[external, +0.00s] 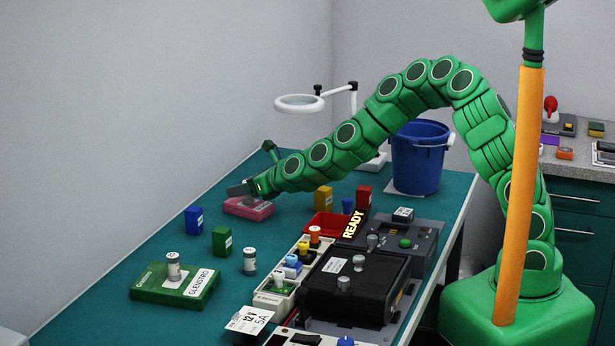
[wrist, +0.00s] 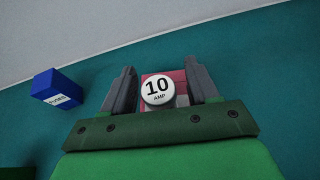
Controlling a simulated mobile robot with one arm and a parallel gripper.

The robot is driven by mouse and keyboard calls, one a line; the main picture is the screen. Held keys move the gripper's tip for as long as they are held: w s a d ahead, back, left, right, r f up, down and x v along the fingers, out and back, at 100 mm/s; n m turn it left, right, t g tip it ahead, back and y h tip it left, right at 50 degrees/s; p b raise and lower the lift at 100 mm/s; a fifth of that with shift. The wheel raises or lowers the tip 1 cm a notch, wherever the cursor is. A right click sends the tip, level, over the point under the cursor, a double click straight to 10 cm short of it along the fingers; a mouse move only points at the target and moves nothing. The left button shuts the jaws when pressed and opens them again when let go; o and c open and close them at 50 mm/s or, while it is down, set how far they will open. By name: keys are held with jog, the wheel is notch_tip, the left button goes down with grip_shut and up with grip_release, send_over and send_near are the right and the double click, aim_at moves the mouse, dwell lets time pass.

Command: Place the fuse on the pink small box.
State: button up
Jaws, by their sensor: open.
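The pink small box (external: 240,208) lies on the green table, directly below my gripper (external: 243,188). In the wrist view, part of the pink box (wrist: 178,76) shows between the fingers. The fuse (wrist: 157,89), with a round white top marked "10 AMP", is seen end-on between my two fingers, over the pink box. My fingers stand apart on either side of it, with a visible gap at least on the right. In the external view my gripper mostly hides this fuse, so its contact with the box is hard to see.
A blue box (external: 194,220) and a green box (external: 222,241) stand nearby. Similar cylinders stand on the large green box (external: 150,292) and on the table (external: 250,262). A yellow box (external: 323,198), a red tray (external: 325,224) and a magnifier lamp (external: 300,103) are to the right.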

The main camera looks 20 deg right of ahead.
jog(key=v, duration=1.2)
jog(key=shift+d+f, duration=0.1)
